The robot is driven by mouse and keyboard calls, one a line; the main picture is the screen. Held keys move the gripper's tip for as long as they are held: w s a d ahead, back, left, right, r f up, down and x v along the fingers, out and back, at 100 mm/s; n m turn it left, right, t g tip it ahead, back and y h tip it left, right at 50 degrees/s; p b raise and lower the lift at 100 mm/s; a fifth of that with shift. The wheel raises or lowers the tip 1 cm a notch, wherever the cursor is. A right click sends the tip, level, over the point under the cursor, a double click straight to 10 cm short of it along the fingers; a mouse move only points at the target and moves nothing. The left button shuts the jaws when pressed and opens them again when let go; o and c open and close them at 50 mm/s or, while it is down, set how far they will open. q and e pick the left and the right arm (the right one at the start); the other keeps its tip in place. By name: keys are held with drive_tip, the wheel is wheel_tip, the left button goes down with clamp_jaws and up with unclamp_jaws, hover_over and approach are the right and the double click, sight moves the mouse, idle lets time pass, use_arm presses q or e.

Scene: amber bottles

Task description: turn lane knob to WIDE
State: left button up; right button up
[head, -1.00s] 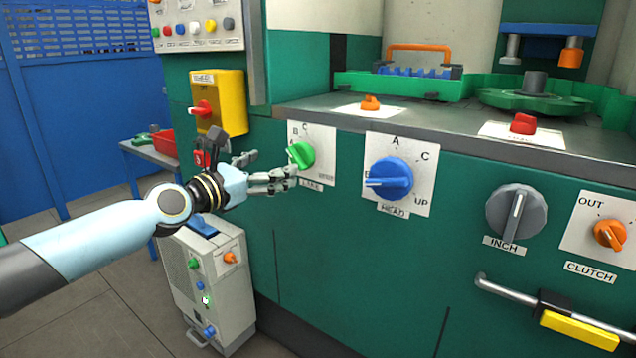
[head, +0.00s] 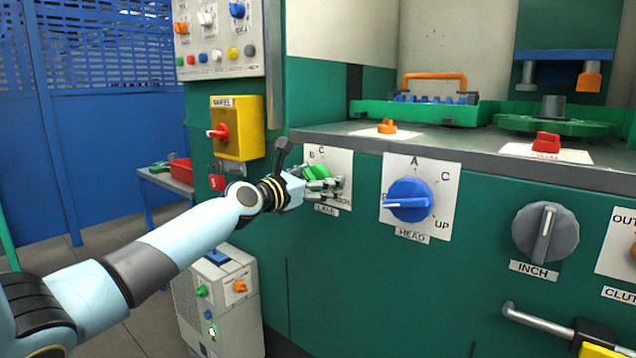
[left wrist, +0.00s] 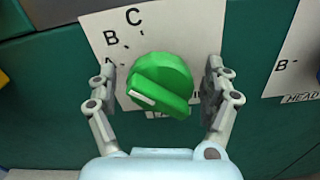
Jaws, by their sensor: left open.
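The green lane knob (head: 317,172) sits on a white plate (head: 340,160) above a LANE label, partly hidden by my left gripper (head: 322,187). The letters B and C show on the plate (left wrist: 185,30) at upper left and top; A is partly covered by a finger. The word WIDE cannot be read. My left gripper (left wrist: 160,92) is open, with one finger on each side of the knob and small gaps visible. My right gripper is not in view.
The blue HEAD knob (head: 409,200) is to the right, then the grey INCH knob (head: 545,232) and a handle bar (head: 538,319). A yellow switch box (head: 240,140) is on the left. A grey cabinet (head: 235,305) stands below my left arm.

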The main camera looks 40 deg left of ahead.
use_arm(q)
drive_tip(key=c, duration=1.2)
drive_tip(key=shift+o, duration=0.2)
